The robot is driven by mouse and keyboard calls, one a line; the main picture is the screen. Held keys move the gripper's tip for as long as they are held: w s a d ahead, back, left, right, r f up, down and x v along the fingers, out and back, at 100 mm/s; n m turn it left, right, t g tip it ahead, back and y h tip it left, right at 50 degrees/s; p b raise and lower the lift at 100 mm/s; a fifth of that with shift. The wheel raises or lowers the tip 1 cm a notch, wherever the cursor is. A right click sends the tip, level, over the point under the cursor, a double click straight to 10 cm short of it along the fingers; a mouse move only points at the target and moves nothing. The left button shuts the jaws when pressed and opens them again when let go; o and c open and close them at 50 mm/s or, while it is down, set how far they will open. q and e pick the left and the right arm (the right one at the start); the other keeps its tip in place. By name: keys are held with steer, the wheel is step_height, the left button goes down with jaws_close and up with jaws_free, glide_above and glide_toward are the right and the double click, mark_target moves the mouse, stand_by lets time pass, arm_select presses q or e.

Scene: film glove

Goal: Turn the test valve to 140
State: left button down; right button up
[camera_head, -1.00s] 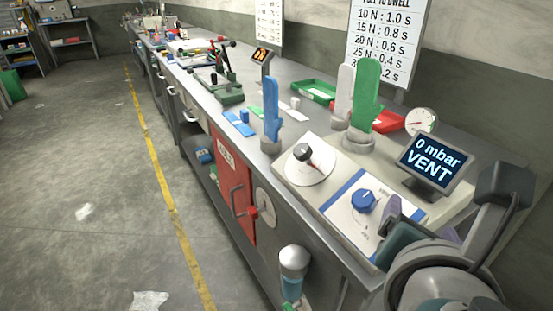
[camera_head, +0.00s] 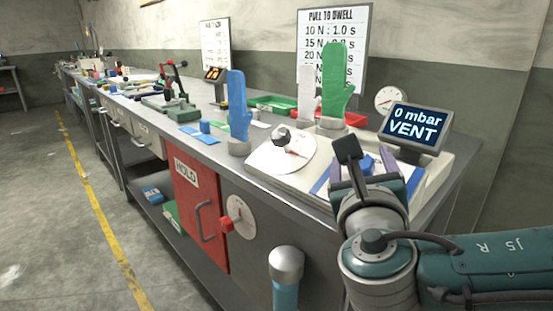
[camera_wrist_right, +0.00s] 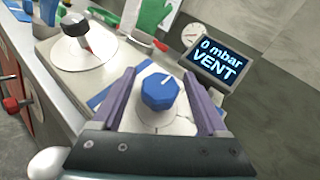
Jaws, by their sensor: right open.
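A blue knob (camera_wrist_right: 159,92) with a white pointer line sits on a pale dial plate with a blue border; it is partly hidden in the head view (camera_head: 367,163). A black knob (camera_head: 283,136) on a round white dial (camera_head: 270,158) is to its left. The display (camera_head: 415,127) reads 0 mbar VENT. My right gripper (camera_wrist_right: 159,76) is open, its purple fingers on either side of the blue knob in the wrist view. Contact with the knob cannot be told. My right gripper (camera_head: 361,168) also shows at the panel in the head view. My left gripper is out of view.
Blue (camera_head: 237,110), white (camera_head: 306,90) and green (camera_head: 336,85) glove forms stand behind the dials. A round gauge (camera_head: 390,100) stands near the display. A red HOLD door (camera_head: 195,205) is on the bench front. The floor at left is clear.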

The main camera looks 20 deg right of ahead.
steer(key=shift+w+d, duration=0.4)
steer(key=shift+w, duration=0.2)
jaws_close()
